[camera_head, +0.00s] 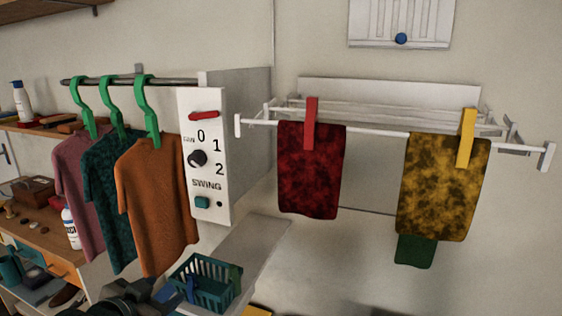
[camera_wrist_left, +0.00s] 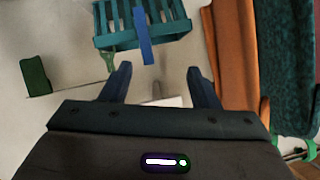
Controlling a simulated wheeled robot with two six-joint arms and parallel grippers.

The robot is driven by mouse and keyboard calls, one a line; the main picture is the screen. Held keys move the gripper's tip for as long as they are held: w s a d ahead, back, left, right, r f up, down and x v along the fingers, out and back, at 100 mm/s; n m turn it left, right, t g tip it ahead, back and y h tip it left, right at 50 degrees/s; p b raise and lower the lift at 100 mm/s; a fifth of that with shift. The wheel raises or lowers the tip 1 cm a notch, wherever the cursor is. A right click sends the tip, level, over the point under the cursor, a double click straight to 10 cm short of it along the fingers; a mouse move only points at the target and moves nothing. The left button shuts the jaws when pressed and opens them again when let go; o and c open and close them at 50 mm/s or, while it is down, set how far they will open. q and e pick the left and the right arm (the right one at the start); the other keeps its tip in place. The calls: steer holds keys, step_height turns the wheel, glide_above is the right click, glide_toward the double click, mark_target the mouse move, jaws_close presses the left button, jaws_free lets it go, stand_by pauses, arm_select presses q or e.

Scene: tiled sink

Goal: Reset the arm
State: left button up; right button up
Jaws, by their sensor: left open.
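My left gripper (camera_head: 160,294) is low in the head view, dark and partly cut off by the bottom edge, just left of a teal basket (camera_head: 222,284). In the left wrist view its two fingers (camera_wrist_left: 158,84) stand apart with nothing held between them. The basket (camera_wrist_left: 120,38) lies beyond the fingertips there, with a blue clothespin (camera_wrist_left: 142,35) at its side. My right gripper is not in view.
Pink, teal and orange shirts (camera_head: 157,200) hang on green hangers above my left arm. A white control box (camera_head: 206,165) is beside them. A wall rack (camera_head: 370,130) holds a red cloth (camera_head: 310,180) and a yellow cloth (camera_head: 440,195), each pegged. Wall space between the cloths is bare.

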arm_select(q)
steer(key=s+a+f+n+g+y, duration=0.1)
steer(key=s+f+n+g+y, duration=0.3)
steer(key=s+f, duration=0.95)
steer(key=s+a+f+n+g, duration=0.15)
steer(key=s+f+g, duration=0.35)
steer(key=s+f, duration=0.85)
steer(key=a+f+g, duration=0.2)
steer(key=a+f, duration=0.1)
steer(key=f, duration=2.8)
steer(key=s+a+f, duration=0.1)
steer(key=s+f, duration=1.7)
steer(key=shift+s+a+g, duration=0.15)
steer(key=shift+a+g, duration=0.05)
steer(key=shift+g, duration=0.1)
